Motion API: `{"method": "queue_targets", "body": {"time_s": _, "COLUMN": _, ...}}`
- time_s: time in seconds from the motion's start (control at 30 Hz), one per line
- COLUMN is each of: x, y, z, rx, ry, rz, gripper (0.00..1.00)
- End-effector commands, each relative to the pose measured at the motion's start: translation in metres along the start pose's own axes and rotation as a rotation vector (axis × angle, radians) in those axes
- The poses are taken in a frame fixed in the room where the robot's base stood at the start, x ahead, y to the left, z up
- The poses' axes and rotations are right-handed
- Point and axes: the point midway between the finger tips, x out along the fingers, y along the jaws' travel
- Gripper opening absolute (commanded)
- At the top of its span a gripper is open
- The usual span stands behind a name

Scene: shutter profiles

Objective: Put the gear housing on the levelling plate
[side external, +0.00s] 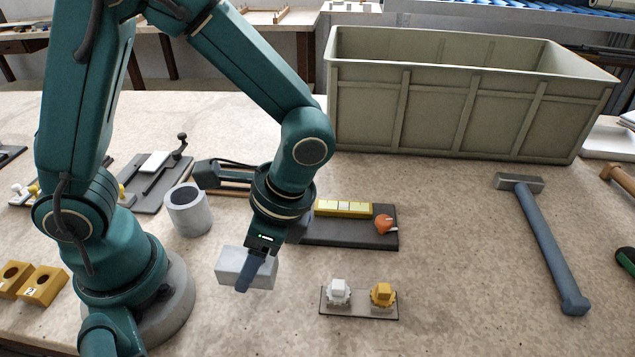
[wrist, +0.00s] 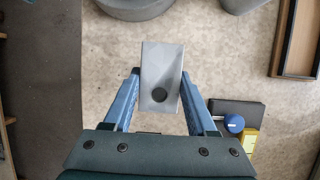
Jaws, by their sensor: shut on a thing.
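The gear housing is a pale grey block (side external: 231,267) with a dark round spot on its face in the wrist view (wrist: 160,62). My gripper (side external: 249,272) is shut on it, with one blue finger on each side in the wrist view (wrist: 160,100). The block looks held just above the table; the exact gap is unclear. The dark plate (side external: 345,240) with a yellow bar and an orange knob, apparently the levelling plate, lies to the right of and behind my gripper. Its left end is hidden by my gripper, but that end shows in the wrist view (wrist: 222,106) with a blue knob.
A small plate (side external: 358,310) with white and yellow gears lies front right. A grey cylinder (side external: 188,210) stands behind left. A big green crate (side external: 460,105) fills the back and a hammer (side external: 545,240) lies right. The table between plate and hammer is clear.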

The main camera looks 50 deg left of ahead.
Motion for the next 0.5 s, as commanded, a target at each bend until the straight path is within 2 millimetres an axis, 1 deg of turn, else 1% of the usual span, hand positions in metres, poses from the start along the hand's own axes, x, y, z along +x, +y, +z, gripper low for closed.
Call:
{"method": "queue_targets", "body": {"time_s": 0.1, "x": 0.017, "y": 0.001, "z": -0.004, "rx": 0.002, "ry": -0.008, "rz": 0.003, "gripper": 0.0}}
{"method": "queue_targets", "body": {"time_s": 0.2, "x": 0.025, "y": 0.0, "z": -0.009, "rx": 0.001, "ry": -0.004, "rz": 0.002, "gripper": 0.0}}
{"method": "queue_targets", "body": {"time_s": 0.3, "x": 0.028, "y": 0.0, "z": -0.011, "rx": 0.001, "ry": -0.001, "rz": 0.001, "gripper": 0.0}}
{"method": "queue_targets", "body": {"time_s": 0.5, "x": 0.028, "y": 0.0, "z": -0.011, "rx": 0.001, "ry": 0.0, "rz": 0.001, "gripper": 0.0}}
